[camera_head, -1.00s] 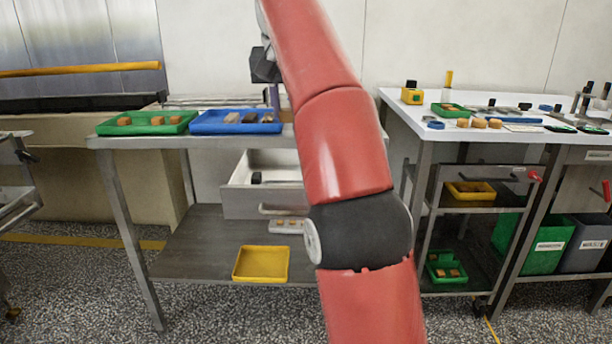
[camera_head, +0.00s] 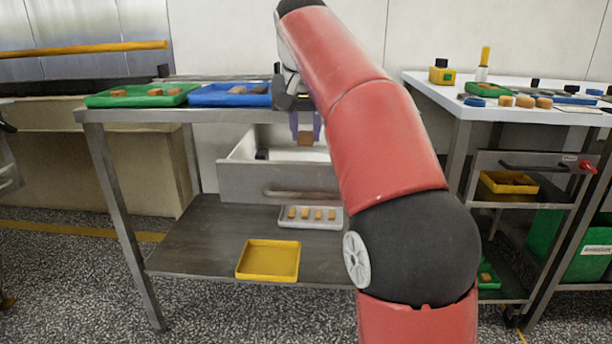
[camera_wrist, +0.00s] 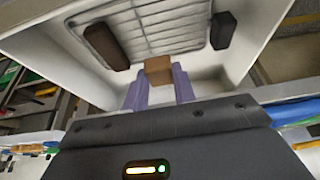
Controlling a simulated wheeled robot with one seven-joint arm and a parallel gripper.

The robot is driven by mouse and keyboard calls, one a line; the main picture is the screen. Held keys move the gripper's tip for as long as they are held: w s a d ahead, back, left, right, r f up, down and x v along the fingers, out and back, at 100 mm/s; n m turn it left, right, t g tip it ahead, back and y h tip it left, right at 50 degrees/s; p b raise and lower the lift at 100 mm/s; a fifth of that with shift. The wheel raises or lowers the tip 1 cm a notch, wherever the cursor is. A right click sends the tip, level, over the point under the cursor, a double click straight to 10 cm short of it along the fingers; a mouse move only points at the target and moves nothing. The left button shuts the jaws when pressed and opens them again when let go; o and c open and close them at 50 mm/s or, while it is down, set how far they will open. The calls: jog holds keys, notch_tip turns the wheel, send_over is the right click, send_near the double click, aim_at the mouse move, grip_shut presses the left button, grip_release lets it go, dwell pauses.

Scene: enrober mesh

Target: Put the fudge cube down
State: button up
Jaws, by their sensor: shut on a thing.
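My gripper (camera_head: 305,134) is shut on a small brown fudge cube (camera_head: 305,139), held above the open grey drawer (camera_head: 262,180) under the table. In the wrist view the fudge cube (camera_wrist: 158,68) sits between the two purple fingertips (camera_wrist: 158,88). Behind it is the pale drawer inside, with a wire rack (camera_wrist: 160,30), a dark brown block (camera_wrist: 106,46) on the left and a black block (camera_wrist: 223,30) on the right. I cannot tell the exact height of the cube over the drawer floor.
A green tray (camera_head: 110,101) and a blue tray (camera_head: 215,101) with pieces stand on the table above. A yellow tray (camera_head: 268,275) and a white tray with several small cubes (camera_head: 290,222) are on the lower shelf. A white-topped table (camera_head: 430,82) stands at right.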

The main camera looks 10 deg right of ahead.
jog(key=shift+f+b, duration=1)
jog(key=shift+f, duration=1.9)
jog(key=o, duration=0.8)
jog(key=shift+f, duration=0.1)
jog(key=shift+c, duration=0.2)
jog(key=p+v, duration=0.4)
jog(key=v, duration=0.8)
